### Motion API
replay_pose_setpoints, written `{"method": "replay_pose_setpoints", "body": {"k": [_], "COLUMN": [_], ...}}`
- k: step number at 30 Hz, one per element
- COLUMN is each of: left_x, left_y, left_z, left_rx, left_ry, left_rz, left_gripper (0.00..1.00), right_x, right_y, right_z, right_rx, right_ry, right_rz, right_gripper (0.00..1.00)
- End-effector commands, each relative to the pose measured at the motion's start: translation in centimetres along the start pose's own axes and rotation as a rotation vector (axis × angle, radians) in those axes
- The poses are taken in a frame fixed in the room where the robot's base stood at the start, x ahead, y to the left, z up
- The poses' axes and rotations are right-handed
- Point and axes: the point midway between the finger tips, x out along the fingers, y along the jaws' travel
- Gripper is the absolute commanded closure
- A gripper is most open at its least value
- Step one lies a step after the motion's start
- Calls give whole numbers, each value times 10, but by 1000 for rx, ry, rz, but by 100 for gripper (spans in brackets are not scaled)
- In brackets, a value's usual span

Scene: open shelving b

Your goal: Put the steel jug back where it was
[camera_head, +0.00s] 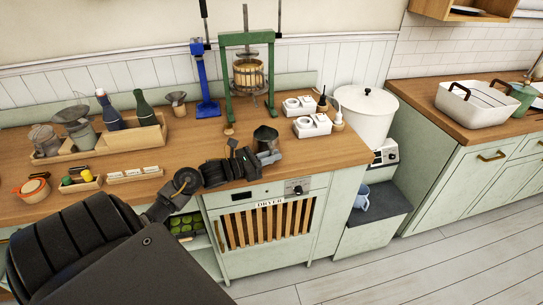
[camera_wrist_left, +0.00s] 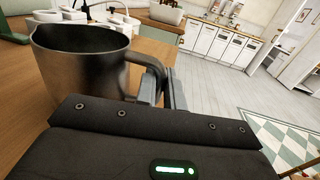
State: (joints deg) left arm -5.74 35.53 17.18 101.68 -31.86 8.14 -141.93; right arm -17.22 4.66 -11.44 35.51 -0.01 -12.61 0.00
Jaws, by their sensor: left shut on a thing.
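The steel jug (camera_head: 266,137) is a dark metal jug, upright near the front edge of the wooden counter (camera_head: 200,152), above the dryer. It fills the left part of the left wrist view (camera_wrist_left: 85,72), with its handle toward the right. My left gripper (camera_head: 254,157) is at the jug, and its fingers (camera_wrist_left: 163,88) are shut on the handle. The gripper hides the lower part of the jug in the head view, and I cannot tell whether its base touches the counter. My right gripper is not in view.
A green press (camera_head: 248,72) and a blue stand (camera_head: 206,85) are behind the jug. White sockets (camera_head: 313,124) lie to its right, near a large white pot (camera_head: 366,112). A wooden tray (camera_head: 120,139) with bottles stands left. Bare counter lies between tray and jug.

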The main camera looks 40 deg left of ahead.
Motion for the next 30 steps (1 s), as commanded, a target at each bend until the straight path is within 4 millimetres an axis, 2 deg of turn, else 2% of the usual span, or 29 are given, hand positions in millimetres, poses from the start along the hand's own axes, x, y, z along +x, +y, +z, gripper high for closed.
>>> {"method": "replay_pose_setpoints", "body": {"k": [3, 15, 16, 21, 30], "left_x": [0, 0, 0, 0, 0], "left_y": [1, 1, 0, 0, 0], "left_z": [-5, -11, -11, -11, -8], "left_rx": [3, 5, 3, 2, 2], "left_ry": [-4, -4, -1, -2, -2], "left_rz": [2, 0, 0, 1, 1], "left_gripper": [100, 100, 87, 68, 68], "right_x": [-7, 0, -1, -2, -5], "right_y": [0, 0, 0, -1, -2], "right_z": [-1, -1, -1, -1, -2], "right_rx": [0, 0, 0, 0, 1], "right_ry": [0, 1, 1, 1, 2], "right_rz": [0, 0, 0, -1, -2], "right_gripper": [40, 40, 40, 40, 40]}}
